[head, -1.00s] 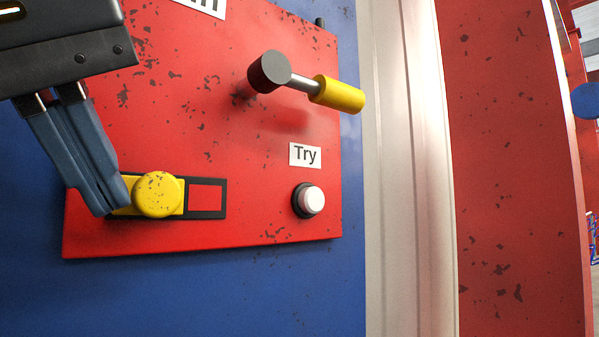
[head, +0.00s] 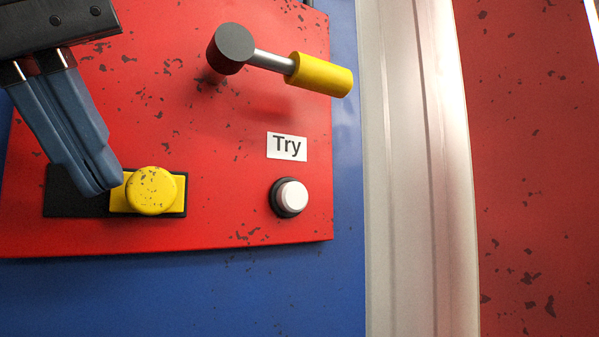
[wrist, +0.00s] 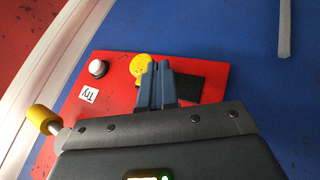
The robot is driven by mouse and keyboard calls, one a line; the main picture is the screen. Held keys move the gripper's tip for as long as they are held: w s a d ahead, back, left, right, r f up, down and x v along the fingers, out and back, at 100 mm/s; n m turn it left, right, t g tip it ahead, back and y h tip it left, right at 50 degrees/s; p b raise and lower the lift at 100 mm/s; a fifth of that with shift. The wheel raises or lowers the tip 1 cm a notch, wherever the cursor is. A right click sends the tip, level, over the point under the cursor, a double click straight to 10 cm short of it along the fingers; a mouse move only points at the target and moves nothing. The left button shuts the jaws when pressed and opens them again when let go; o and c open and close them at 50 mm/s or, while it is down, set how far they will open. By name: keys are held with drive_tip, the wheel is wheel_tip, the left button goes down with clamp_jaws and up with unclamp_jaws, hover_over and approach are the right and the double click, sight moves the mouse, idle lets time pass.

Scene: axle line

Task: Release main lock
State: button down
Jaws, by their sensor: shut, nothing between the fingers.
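The main lock is a yellow sliding latch with a round knob (head: 152,190), set in a black slot plate (head: 75,192) on the red panel (head: 200,130). The yellow slide sits at the right end of the slot, and the black left part is bare. My gripper (head: 103,187) is shut and empty, its blue-grey fingertips just left of the knob, close to or touching the slide; I cannot tell which. In the wrist view the knob (wrist: 143,68) shows beside the fingertips (wrist: 158,68), with the black slot on their other side.
A lever with a grey hub and yellow grip (head: 322,74) sticks out from the panel at upper right. A white push button (head: 290,196) sits below a "Try" label (head: 287,146). A pale vertical post (head: 418,170) stands right of the blue wall (head: 300,295).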

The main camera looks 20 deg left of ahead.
drive_tip(key=v, duration=0.6)
drive_tip(key=shift+s+b, duration=0.25)
drive_tip(key=shift+b, duration=0.2)
drive_tip(key=shift+a+r, duration=0.1)
